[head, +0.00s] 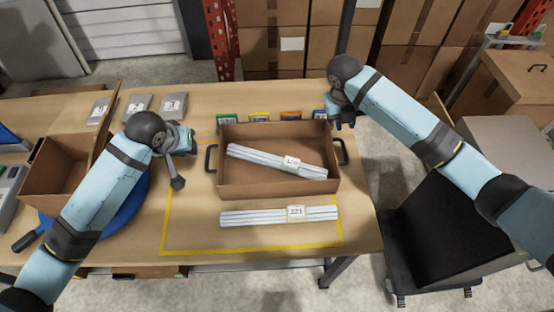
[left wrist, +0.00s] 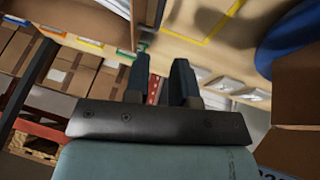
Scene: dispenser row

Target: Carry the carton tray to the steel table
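The brown carton tray (head: 230,187) sits on the wooden table, with a dark handle on its left and right ends. A bundle of pale strips with a label (head: 275,160) lies inside it. My left gripper (head: 178,180) is left of the tray, apart from the left handle (head: 210,158). In the left wrist view its two fingers (left wrist: 160,72) stand apart with nothing between them, and part of the tray (left wrist: 95,18) shows at the upper left. My right gripper (head: 335,112) is by the tray's back right corner, above the right handle (head: 342,152); its fingers are unclear. I cannot identify the steel table for certain.
A second strip bundle (head: 280,216) lies in front of the tray, inside a yellow tape outline (head: 165,225). Colored-edged bins (head: 260,117) line the back. An open carton box (head: 55,170) and blue round object (head: 120,205) are left. A grey-topped surface (head: 505,150) and black cart-like object (head: 440,230) are right.

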